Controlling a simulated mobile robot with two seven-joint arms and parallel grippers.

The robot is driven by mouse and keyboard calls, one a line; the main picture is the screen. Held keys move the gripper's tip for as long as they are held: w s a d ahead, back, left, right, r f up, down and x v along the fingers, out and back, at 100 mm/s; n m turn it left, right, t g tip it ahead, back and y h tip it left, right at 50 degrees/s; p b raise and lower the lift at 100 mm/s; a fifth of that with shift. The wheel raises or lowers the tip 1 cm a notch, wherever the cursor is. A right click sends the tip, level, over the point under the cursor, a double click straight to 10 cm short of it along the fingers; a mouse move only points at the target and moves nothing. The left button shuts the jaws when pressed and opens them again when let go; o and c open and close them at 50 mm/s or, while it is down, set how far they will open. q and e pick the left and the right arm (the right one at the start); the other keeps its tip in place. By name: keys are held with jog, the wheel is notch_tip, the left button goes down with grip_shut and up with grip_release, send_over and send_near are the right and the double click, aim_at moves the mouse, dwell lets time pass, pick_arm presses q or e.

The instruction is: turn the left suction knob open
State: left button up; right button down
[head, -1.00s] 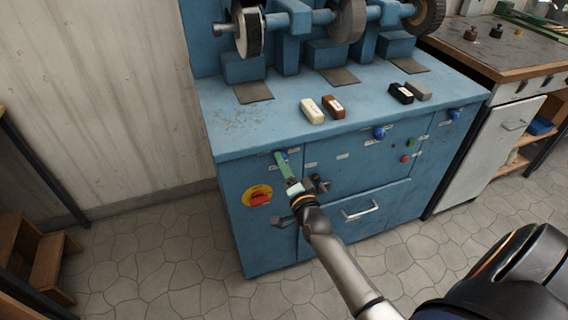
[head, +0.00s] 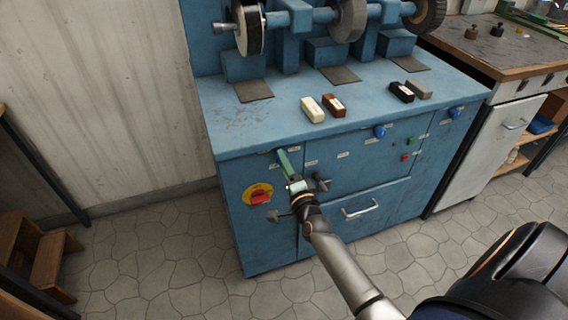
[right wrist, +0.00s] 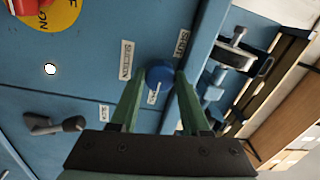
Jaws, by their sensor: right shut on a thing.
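The left suction knob (right wrist: 160,75) is a round blue knob with a white pointer line on the blue cabinet front. In the right wrist view it sits between the green fingers of my right gripper (right wrist: 158,88), near labels reading SUCTION and SHUT. In the head view my right gripper (head: 284,160) reaches the upper left of the cabinet front, just under the worktop edge, and its fingers mostly hide the knob. It is shut on the knob. My left gripper is not in view.
A red switch on a yellow plate (head: 258,195) is below left of the gripper. Dark handles (head: 320,184) and a drawer handle (head: 361,209) stick out nearby. Other blue knobs (head: 379,132) are further right. Polishing bars (head: 312,109) lie on the blue bench top (head: 290,128).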

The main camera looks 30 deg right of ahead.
jog(key=c, duration=0.7)
grip_release()
jog(key=shift+c, duration=0.2)
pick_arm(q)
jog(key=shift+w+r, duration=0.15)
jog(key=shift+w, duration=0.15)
pick_arm(e)
jog(key=o, duration=0.4)
jog(key=shift+s, duration=0.15)
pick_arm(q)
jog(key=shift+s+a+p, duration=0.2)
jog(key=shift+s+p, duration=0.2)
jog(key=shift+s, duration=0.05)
pick_arm(e)
jog(key=v, duration=1.2)
jog(key=shift+s, duration=0.15)
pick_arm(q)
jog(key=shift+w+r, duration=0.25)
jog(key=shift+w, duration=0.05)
